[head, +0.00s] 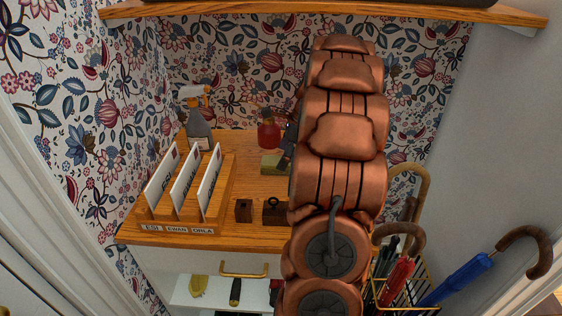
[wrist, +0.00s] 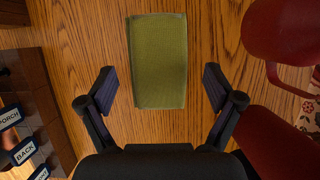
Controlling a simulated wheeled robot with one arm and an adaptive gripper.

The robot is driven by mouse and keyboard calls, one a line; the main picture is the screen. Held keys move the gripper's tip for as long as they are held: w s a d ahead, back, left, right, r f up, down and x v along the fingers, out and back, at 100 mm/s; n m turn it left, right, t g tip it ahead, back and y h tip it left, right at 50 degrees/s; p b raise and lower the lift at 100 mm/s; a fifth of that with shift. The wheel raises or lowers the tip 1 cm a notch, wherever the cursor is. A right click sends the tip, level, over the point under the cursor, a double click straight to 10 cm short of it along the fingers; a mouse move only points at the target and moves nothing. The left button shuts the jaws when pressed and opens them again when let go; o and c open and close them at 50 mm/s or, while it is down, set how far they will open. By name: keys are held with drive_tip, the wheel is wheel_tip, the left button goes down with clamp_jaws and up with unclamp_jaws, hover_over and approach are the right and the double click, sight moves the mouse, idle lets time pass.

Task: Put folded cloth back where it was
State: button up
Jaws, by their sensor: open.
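The folded cloth (wrist: 158,60) is a flat olive-green rectangle lying on the wooden top in the wrist view. It also shows in the head view (head: 271,163), small and partly hidden by my arm. My gripper (wrist: 159,85) is open and empty, with its fingers on either side of the cloth's near part. The cloth's near end lies between the fingers, with a gap on both sides. Whether the fingers are at the cloth's height cannot be told. In the head view the gripper is mostly hidden behind my arm.
A red container (head: 268,134) stands close behind the cloth. A letter rack (head: 165,228) with envelopes and a grey spray bottle (head: 198,125) stand at left. Small dark wooden blocks (head: 244,210) sit near the front edge. Umbrellas (head: 460,280) stand at right; a shelf (head: 330,9) hangs above.

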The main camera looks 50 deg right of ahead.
drive_tip(key=v, duration=0.4)
drive_tip(key=shift+s+r, duration=0.1)
drive_tip(key=shift+r, duration=0.15)
drive_tip(key=s+a+r+n+g+p, duration=0.1)
drive_tip(key=a+r+n+g+p, duration=0.15)
drive_tip(key=a+n, duration=0.65)
drive_tip(key=s+a+r+n+g+p, duration=0.1)
drive_tip(key=s+a+r+n+p, duration=0.15)
drive_tip(key=a, duration=1.35)
drive_tip(key=s+a+n+g+h+p, duration=0.1)
drive_tip(key=s+a+n+p, duration=0.1)
drive_tip(key=s+a+n, duration=0.4)
drive_tip(key=s+a+n+g+h+p, duration=0.1)
drive_tip(key=s+a+n+p, duration=0.1)
drive_tip(key=s+a+n, duration=0.5)
drive_tip(key=s+n, duration=0.3)
drive_tip(key=s, duration=0.2)
drive_tip(key=shift+s+r+n+h, duration=0.35)
drive_tip(key=shift+s+h, duration=0.05)
drive_tip(key=shift+a, duration=0.2)
